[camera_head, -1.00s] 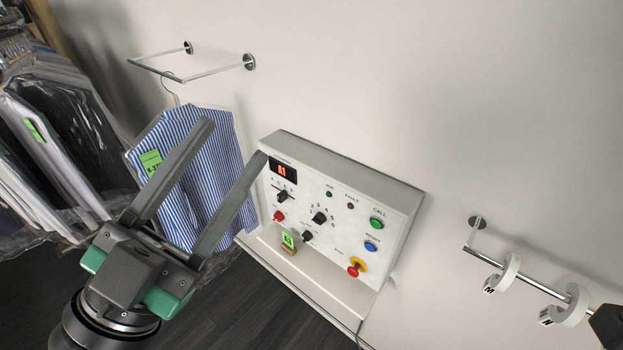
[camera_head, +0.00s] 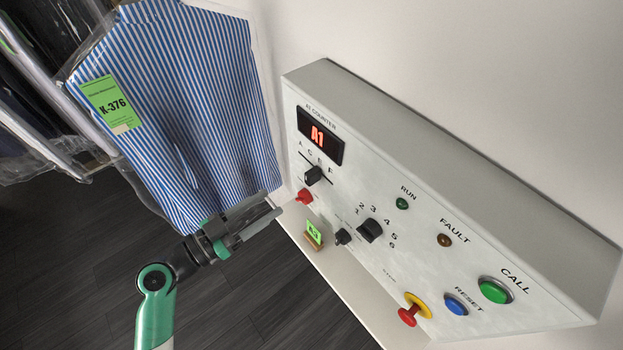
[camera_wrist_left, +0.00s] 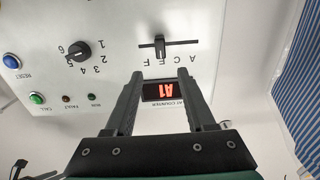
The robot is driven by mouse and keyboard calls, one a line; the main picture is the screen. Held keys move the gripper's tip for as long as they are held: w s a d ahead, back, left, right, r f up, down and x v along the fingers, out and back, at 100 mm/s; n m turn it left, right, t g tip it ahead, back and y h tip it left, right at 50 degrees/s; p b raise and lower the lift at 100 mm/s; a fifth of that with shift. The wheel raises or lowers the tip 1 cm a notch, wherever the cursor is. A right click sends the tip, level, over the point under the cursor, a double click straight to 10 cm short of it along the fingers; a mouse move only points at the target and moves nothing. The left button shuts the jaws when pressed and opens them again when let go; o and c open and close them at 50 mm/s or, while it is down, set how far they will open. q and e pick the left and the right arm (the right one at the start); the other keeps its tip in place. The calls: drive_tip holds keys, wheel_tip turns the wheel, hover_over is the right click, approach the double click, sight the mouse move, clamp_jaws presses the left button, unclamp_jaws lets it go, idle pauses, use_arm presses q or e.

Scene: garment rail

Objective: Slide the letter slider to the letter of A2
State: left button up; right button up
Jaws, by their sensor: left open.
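The letter slider (camera_head: 314,175) is a black knob on a short slot at the panel's upper left, under the letters A, C, E, F. In the left wrist view the slider (camera_wrist_left: 160,47) appears upside down, with its knob by E, away from A. The display (camera_head: 320,135) reads A1 in red; it also shows in the wrist view (camera_wrist_left: 164,91). My left gripper (camera_head: 271,205) is open and empty, left of the panel and in front of the shirt. In the wrist view its fingers (camera_wrist_left: 160,76) flank the display, pointing towards the slider without touching it.
A numbered rotary knob (camera_head: 370,230), a red knob (camera_head: 305,196), a smaller black knob (camera_head: 343,237), a red emergency button (camera_head: 409,315), and blue (camera_head: 456,304) and green (camera_head: 495,291) buttons share the panel. A bagged striped shirt (camera_head: 200,110) hangs at left.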

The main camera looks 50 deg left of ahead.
sight(306, 178)
use_arm(q)
drive_tip(key=w, duration=0.3)
drive_tip(key=w+p, duration=0.1)
drive_tip(key=w, duration=0.3)
drive_tip(key=w+d+p, duration=0.1)
drive_tip(key=w, duration=0.2)
drive_tip(key=shift+w+r, duration=0.25)
drive_tip(key=shift+w, duration=0.15)
drive_tip(key=shift+w+f, duration=0.1)
drive_tip(key=shift+w, duration=0.45)
clamp_jaws()
idle(0.3)
